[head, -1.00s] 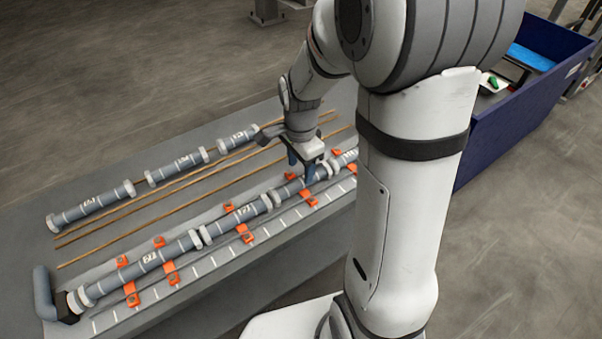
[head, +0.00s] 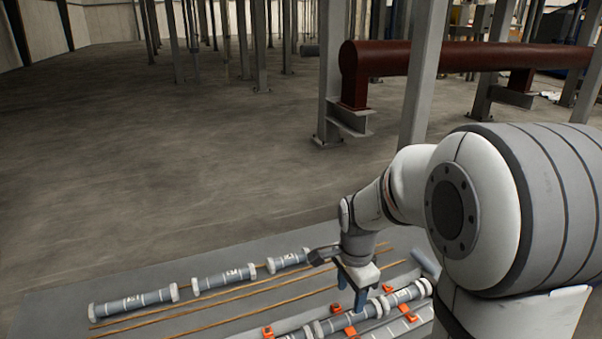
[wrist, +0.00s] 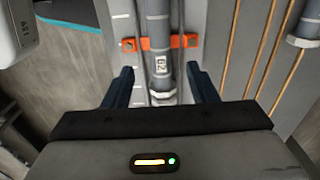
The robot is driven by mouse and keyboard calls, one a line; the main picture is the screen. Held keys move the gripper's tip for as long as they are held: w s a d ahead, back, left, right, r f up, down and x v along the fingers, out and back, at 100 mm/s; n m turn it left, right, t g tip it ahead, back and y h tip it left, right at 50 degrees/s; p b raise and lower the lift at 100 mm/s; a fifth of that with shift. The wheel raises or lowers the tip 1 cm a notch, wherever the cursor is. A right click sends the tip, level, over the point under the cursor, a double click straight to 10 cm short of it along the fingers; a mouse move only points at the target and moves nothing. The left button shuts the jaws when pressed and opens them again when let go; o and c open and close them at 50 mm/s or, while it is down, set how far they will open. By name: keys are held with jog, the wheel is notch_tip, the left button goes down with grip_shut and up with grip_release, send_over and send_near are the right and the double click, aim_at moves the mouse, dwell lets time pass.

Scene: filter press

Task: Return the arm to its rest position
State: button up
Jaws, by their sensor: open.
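My gripper (head: 358,290) is above the near row of grey pipe sections, with its fingers pointing down. In the wrist view my gripper (wrist: 163,82) is open, its two dark blue fingers apart. Between and beyond them is a grey pipe section (wrist: 157,35) with a "G2" label, seated at an orange clamp (wrist: 188,42). The fingers appear clear of the pipe on both sides; how far above it they are I cannot tell. My arm is bent over the table and hides part of its right side.
The grey table (head: 50,305) also bears a far row of loose pipe sections (head: 222,278) and several thin brown rods (head: 230,300). Beyond it the concrete floor (head: 150,170) is open. Steel columns (head: 333,60) and a dark red pipe (head: 450,58) stand farther back.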

jog(key=s+r+n+t, duration=0.2)
jog(key=s+r+n, duration=0.6)
jog(key=s+n, duration=0.5)
jog(key=shift+s+d+r+n+t+p, duration=0.15)
jog(key=shift+s+r+n+t+p, duration=0.2)
jog(key=shift+n, duration=0.25)
